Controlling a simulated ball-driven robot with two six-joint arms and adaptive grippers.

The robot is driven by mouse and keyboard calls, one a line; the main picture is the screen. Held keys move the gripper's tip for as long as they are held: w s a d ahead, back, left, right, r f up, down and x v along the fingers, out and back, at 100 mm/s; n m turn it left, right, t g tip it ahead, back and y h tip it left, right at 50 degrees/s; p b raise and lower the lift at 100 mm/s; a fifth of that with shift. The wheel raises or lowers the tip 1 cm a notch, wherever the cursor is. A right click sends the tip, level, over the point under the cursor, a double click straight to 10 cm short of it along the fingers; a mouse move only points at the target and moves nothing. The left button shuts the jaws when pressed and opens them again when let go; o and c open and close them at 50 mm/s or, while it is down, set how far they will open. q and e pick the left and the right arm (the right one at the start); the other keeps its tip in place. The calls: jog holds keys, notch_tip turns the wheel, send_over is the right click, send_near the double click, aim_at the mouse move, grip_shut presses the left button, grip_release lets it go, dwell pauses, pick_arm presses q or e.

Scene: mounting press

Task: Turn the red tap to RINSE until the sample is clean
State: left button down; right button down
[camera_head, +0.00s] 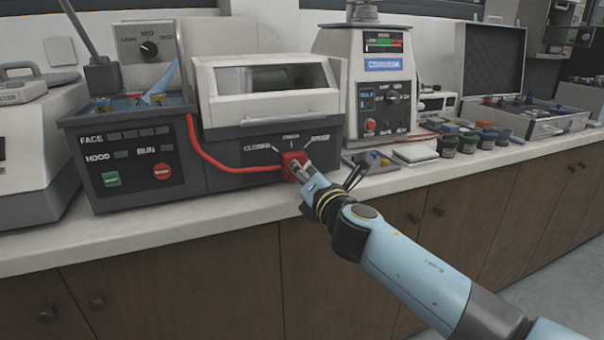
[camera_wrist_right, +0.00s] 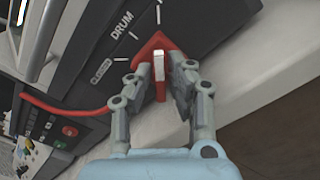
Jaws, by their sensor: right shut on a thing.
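The red tap (camera_head: 291,158) sits on the dark front panel of the hooded machine (camera_head: 225,152), below the marks CLOSED, a middle word and what looks like RINSE. My right gripper (camera_head: 299,170) is at the tap. In the right wrist view, my right gripper (camera_wrist_right: 162,78) has its two fingers on either side of the red tap's handle (camera_wrist_right: 159,90), which bears a white strip. The wrist view shows DRUM and a smaller label beside it. The sample is not visible. My left gripper is not in view.
A red hose (camera_head: 215,161) runs along the panel to the tap. A control box (camera_head: 135,155) with green and red buttons stands left. A white-topped machine (camera_head: 374,85), several small jars (camera_head: 467,142) and an open case (camera_head: 530,122) stand right. The counter's front edge (camera_head: 190,232) is clear.

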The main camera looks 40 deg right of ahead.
dwell(0.3)
jog(key=c, duration=1.3)
grip_release()
jog(key=shift+o, duration=0.2)
jog(key=v, duration=1.2)
jog(key=shift+d+f, duration=0.1)
